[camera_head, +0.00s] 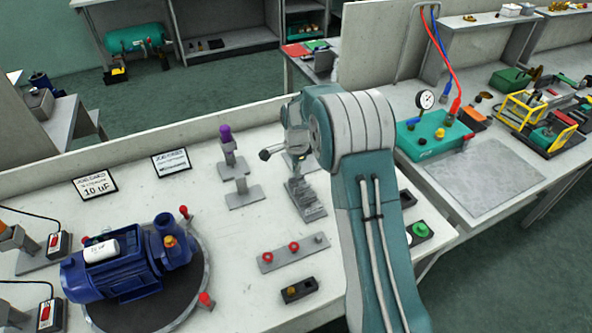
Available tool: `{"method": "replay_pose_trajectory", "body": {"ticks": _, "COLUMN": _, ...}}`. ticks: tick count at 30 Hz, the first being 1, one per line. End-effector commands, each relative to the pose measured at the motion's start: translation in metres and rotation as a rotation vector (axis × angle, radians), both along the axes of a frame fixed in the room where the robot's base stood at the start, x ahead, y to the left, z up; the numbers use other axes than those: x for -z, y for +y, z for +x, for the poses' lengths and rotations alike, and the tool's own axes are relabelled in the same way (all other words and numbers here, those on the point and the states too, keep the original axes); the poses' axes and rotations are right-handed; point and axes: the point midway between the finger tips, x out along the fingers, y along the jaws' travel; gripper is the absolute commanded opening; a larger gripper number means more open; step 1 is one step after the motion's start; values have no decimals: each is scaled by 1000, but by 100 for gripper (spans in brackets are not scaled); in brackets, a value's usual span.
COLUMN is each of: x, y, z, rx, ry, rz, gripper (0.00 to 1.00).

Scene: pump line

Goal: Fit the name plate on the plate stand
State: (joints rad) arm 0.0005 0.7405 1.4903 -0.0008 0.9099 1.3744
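My gripper (298,158) hangs in front of my raised arm link at the middle of the bench, pointing down, partly covered by the arm. Its fingers are too small and dark to tell whether they are open or shut, or whether they hold anything. Just below it stands a grey stepped stand (306,200), which may be the plate stand; its top is close to the gripper, and I cannot tell whether they touch. I cannot make out the name plate with certainty. A blue pump (128,268) sits on a round dark turntable (160,305) at the lower left.
Left of the gripper are a grey post stand with a purple top (228,148) and a low grey stand (243,195). A strip with red knobs (293,252) and a black block (299,290) lie in front.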

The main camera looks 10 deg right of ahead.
Motion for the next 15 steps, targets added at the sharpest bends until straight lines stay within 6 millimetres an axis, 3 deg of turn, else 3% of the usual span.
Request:
{"method": "replay_pose_trajectory", "body": {"ticks": 5, "x": 0, "y": 0, "z": 0, "rx": 0, "ry": 0, "rz": 0, "gripper": 0}}
{"method": "replay_pose_trajectory", "body": {"ticks": 6, "x": 1, "y": 0, "z": 0, "rx": 0, "ry": 0, "rz": 0, "gripper": 7}}
{"method": "replay_pose_trajectory", "body": {"ticks": 9, "x": 1, "y": 0, "z": 0, "rx": 0, "ry": 0, "rz": 0, "gripper": 49}}
{"method": "replay_pose_trajectory", "body": {"ticks": 15, "x": 1, "y": 0, "z": 0, "rx": 0, "ry": 0, "rz": 0, "gripper": 49}}
